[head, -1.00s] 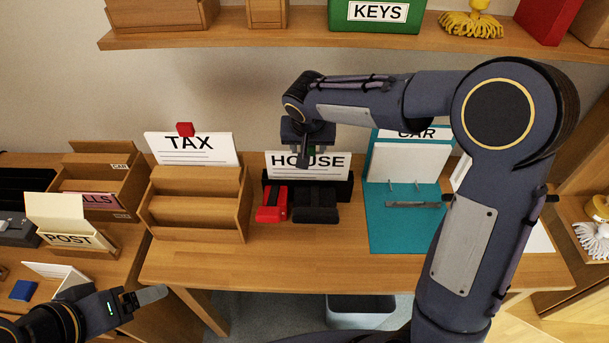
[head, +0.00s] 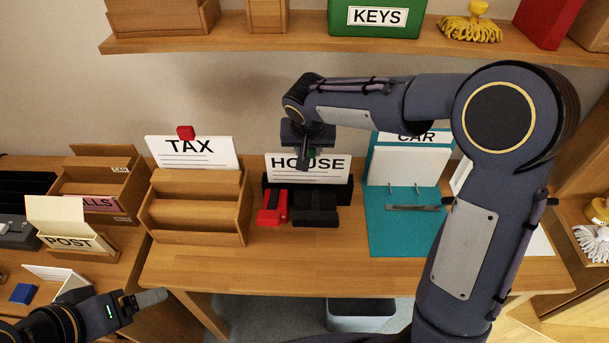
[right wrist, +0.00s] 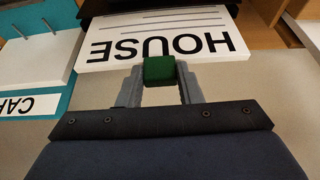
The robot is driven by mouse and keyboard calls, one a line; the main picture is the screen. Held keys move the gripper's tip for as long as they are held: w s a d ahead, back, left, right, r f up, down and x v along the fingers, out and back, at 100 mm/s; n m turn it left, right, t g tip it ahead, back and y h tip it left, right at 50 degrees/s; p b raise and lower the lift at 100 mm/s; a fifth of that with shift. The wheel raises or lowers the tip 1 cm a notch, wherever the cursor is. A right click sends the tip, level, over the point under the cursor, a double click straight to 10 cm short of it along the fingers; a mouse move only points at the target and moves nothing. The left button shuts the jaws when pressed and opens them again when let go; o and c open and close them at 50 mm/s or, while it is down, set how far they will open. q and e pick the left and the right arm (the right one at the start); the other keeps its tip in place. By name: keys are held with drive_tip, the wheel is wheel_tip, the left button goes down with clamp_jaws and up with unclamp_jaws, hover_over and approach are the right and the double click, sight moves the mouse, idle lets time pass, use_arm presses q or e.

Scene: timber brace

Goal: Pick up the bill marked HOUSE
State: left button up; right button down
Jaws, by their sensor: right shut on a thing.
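The bill marked HOUSE (head: 335,170) is a white card with black lettering. It stands upright in a black holder (head: 345,192) on the desk, and its lower part is hidden by the holder. A green block (right wrist: 159,70) sits at its top edge. My right gripper (head: 308,158) comes down from above and is shut on this green block, as the right wrist view shows with a finger on each side. The HOUSE card (right wrist: 205,50) shows upside down there. My left gripper (head: 150,297) is low at the left, away from the bill; its finger gap cannot be made out.
A TAX card (head: 215,155) with a red block on top stands behind a wooden sorter (head: 195,208) to the left. A red stapler (head: 272,207) and a black object (head: 315,207) lie before the holder. A teal CAR board (head: 385,235) is at the right. A shelf (head: 250,35) runs above.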

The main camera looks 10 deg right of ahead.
drive_tip(key=shift+r+p, duration=0.65)
drive_tip(key=shift+r, duration=0.7)
wheel_tip(320, 180, up, 8)
drive_tip(key=p, duration=0.5)
idle(0.4)
